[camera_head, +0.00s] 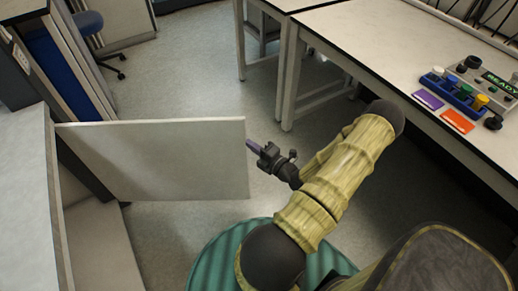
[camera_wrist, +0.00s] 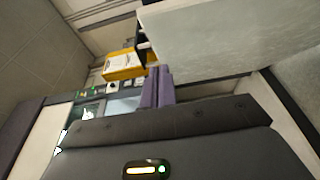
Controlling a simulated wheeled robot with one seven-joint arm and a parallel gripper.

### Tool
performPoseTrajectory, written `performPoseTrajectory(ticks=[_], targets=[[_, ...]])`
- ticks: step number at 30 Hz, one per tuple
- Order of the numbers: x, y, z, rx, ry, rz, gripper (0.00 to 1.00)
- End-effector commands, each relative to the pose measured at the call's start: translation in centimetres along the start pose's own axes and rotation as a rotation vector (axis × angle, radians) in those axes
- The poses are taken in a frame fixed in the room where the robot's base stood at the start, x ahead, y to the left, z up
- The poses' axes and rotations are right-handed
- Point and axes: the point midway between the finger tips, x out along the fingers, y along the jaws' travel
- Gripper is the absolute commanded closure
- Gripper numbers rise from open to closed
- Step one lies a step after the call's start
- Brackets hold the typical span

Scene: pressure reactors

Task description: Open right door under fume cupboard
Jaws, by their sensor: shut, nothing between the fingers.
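The right door (camera_head: 150,160) under the fume cupboard is a plain white panel. In the head view it stands swung out from the white cupboard (camera_head: 30,190) at the left, with the opening showing below and behind it. My gripper (camera_head: 250,145) is just right of the door's free edge, its purple fingers shut and empty. I cannot tell whether the fingertips touch the edge. In the wrist view the shut fingers (camera_wrist: 158,72) point up the picture, and a pale panel (camera_wrist: 230,40), which looks like the door, lies to their upper right.
Grey floor (camera_head: 195,75) is clear behind the door. A yellow box (camera_wrist: 123,66) shows in the wrist view.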

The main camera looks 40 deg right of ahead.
Motion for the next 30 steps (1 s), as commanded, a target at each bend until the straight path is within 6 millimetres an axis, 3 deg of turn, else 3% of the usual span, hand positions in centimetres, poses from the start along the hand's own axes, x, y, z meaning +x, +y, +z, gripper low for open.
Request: performPoseTrajectory(ticks=[8, 13, 18, 30], targets=[[5.1, 0.1, -0.1, 0.0, 0.002, 0.002, 1.0], [6.9, 0.0, 1.9, -0.003, -0.002, 0.0, 1.0], [7.8, 0.0, 2.8, -0.001, -0.001, -0.001, 1.0], [8.1, -0.1, 3.0, -0.001, 0.001, -0.001, 1.0]])
